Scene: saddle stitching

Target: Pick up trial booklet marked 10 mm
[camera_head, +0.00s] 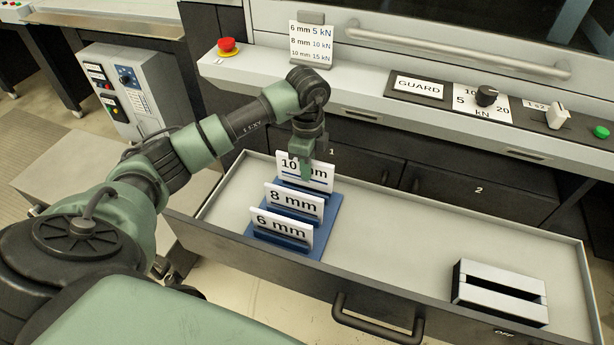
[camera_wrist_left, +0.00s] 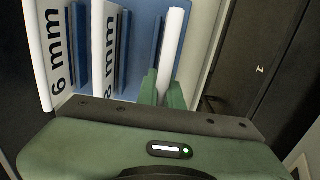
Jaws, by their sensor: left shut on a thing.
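The white booklet marked 10 mm (camera_head: 291,163) stands at the back of a blue rack (camera_head: 329,222) in the open drawer. My left gripper (camera_head: 306,168) reaches down from above and is shut on its upper edge, covering part of the lettering. In the left wrist view the green fingers (camera_wrist_left: 162,88) sit on either side of the white booklet (camera_wrist_left: 174,45). The booklets marked 8 mm (camera_head: 294,203) and 6 mm (camera_head: 282,229) stand in front of it in the same rack. My right gripper is not in view.
The drawer (camera_head: 400,230) has bare floor right of the rack. A black and silver block (camera_head: 500,292) lies at its right end. A machine ledge with a red button (camera_head: 227,46), a GUARD label (camera_head: 419,86) and a knob (camera_head: 487,95) runs behind.

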